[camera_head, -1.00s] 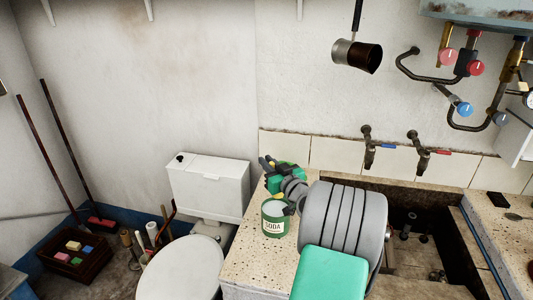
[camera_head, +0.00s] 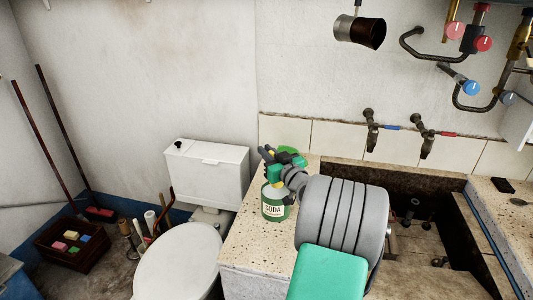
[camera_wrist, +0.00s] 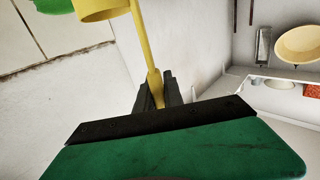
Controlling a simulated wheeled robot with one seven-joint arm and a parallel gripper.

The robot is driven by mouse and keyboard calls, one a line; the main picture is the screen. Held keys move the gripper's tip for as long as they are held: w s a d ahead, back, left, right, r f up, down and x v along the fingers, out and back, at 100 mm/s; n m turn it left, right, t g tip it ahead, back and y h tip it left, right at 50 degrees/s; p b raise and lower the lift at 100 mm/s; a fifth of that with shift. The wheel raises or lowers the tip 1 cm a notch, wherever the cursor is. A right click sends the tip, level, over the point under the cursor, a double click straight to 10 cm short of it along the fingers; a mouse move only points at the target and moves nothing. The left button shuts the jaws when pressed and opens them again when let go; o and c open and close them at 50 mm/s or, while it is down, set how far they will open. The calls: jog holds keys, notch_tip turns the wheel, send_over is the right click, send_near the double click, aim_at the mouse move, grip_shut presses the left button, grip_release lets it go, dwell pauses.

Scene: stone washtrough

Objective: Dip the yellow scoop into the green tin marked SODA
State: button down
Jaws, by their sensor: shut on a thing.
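The green tin marked SODA (camera_head: 275,211) stands upright on the speckled stone counter, left of the trough. My gripper (camera_head: 267,156) is above it, its fingers pointing away to the upper left. In the wrist view my gripper (camera_wrist: 158,92) is shut on the handle of the yellow scoop (camera_wrist: 146,48), whose round cup hangs at the top edge, partly cut off. My wrist hides part of the rim, so I cannot tell whether the cup is inside the tin.
A green thing (camera_head: 290,152) lies just behind my gripper. The stone trough (camera_head: 420,182) is on the right, below two taps (camera_head: 372,130). A toilet (camera_head: 180,262) stands left of the counter. A dark pan (camera_head: 360,32) hangs on the wall. The counter's front left is clear.

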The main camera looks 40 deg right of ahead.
notch_tip(320, 180, down, 9)
jog(key=b, duration=0.9)
jog(key=shift+r, duration=0.15)
dwell(1.7)
notch_tip(320, 180, up, 11)
jog(key=p, duration=0.4)
dwell(0.7)
dwell(0.4)
